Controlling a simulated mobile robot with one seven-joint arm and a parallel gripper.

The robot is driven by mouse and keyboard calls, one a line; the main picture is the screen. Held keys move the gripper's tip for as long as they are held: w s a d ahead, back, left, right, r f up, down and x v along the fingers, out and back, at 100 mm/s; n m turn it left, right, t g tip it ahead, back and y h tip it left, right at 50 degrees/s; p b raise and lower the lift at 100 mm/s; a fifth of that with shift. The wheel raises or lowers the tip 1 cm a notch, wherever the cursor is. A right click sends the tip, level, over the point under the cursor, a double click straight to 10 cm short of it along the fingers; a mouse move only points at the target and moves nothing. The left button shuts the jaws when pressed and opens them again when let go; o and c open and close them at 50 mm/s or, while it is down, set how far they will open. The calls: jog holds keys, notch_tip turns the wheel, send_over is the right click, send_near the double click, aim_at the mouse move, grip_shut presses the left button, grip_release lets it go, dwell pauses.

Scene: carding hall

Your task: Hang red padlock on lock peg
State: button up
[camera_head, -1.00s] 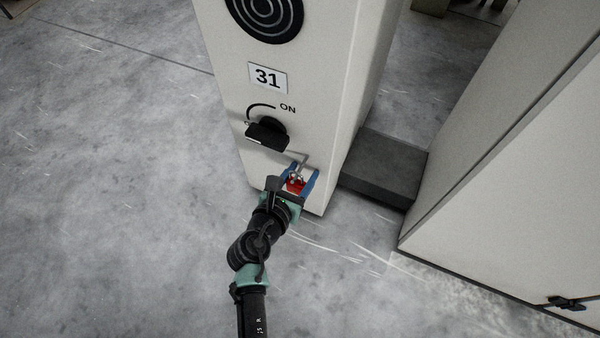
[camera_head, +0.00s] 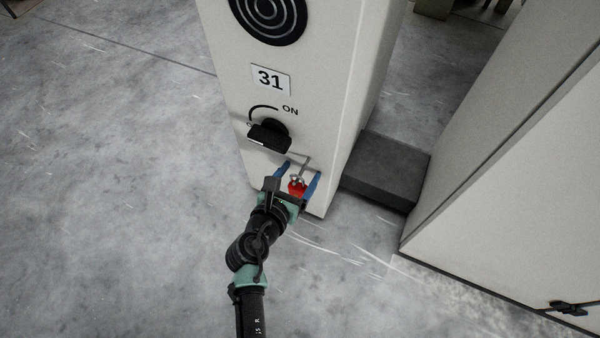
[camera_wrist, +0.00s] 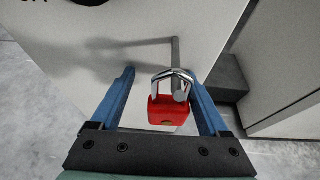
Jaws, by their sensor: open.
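The red padlock (camera_wrist: 168,111) hangs by its silver shackle from the grey lock peg (camera_wrist: 175,52) in the wrist view. The peg passes through the shackle loop, and the red body hangs below it. In the head view the padlock (camera_head: 297,187) and the peg (camera_head: 306,162) show low on the front of the pale cabinet. My gripper (camera_wrist: 160,80) is open, with its blue fingers apart on both sides of the padlock. The right finger is close to the padlock; a wider gap shows on the left. My gripper (camera_head: 301,172) also shows in the head view.
The pale cabinet (camera_head: 310,60) has a 31 label (camera_head: 271,79) and a black rotary switch (camera_head: 269,135) above the peg. A dark grey block (camera_head: 385,168) and another pale cabinet (camera_head: 510,190) stand to the right. The floor at left is clear.

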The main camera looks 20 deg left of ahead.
jog(key=shift+w+d, duration=0.35)
jog(key=shift+d, duration=0.3)
jog(key=a+p+v, duration=0.1)
jog(key=p+v, duration=0.6)
jog(key=v, duration=0.6)
jog(key=shift+s+a, duration=0.2)
jog(key=shift+s, duration=0.1)
jog(key=shift+s, duration=0.1)
